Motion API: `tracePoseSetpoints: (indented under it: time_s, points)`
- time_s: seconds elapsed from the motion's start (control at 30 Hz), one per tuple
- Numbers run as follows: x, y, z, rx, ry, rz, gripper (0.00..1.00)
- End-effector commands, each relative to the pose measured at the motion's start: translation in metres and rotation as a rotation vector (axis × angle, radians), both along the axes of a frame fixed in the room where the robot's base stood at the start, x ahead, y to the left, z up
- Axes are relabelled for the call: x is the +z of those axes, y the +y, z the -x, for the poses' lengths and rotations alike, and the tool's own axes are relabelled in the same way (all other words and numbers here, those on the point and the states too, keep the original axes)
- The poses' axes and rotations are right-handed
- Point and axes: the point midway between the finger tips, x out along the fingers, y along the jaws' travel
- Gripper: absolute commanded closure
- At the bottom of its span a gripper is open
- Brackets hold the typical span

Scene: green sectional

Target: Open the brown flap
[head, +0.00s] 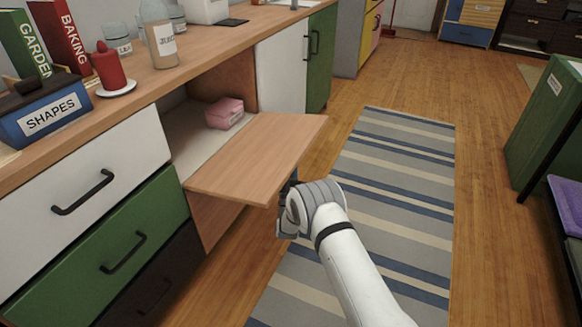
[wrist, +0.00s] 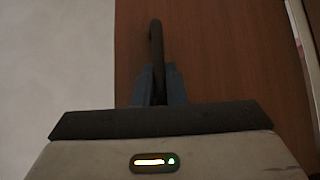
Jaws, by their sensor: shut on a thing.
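The brown flap (head: 258,158) is folded down and lies about level, jutting out from the open compartment in the counter. My gripper (head: 289,189) is below the flap's front edge in the head view, its fingertips mostly hidden there. In the wrist view the brown panel (wrist: 235,60) fills the right side. My two fingers (wrist: 158,88) are shut on a dark bar handle (wrist: 155,38) in front of it. The handle is hidden in the head view.
A pink box (head: 224,113) sits inside the open compartment. White (head: 85,183) and green (head: 120,245) drawers are to the left; a white cabinet door (head: 283,75) is beyond. A striped rug (head: 385,190) covers clear floor to the right. A green cabinet (head: 550,115) stands far right.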

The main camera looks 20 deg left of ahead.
Motion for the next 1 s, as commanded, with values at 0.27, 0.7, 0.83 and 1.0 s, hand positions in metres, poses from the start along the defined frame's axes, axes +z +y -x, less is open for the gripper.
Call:
tracePoseSetpoints:
  time_s: [0.27, 0.7, 0.83, 1.0]
  points:
    - [0.003, 0.000, -0.001, 0.000, -0.007, -0.005, 0.81]
    - [0.002, -0.001, 0.000, -0.002, -0.007, -0.005, 0.68]
    - [-0.006, -0.003, 0.010, -0.001, -0.004, -0.002, 0.68]
    - [-0.028, -0.007, 0.035, 0.002, -0.002, -0.001, 0.68]
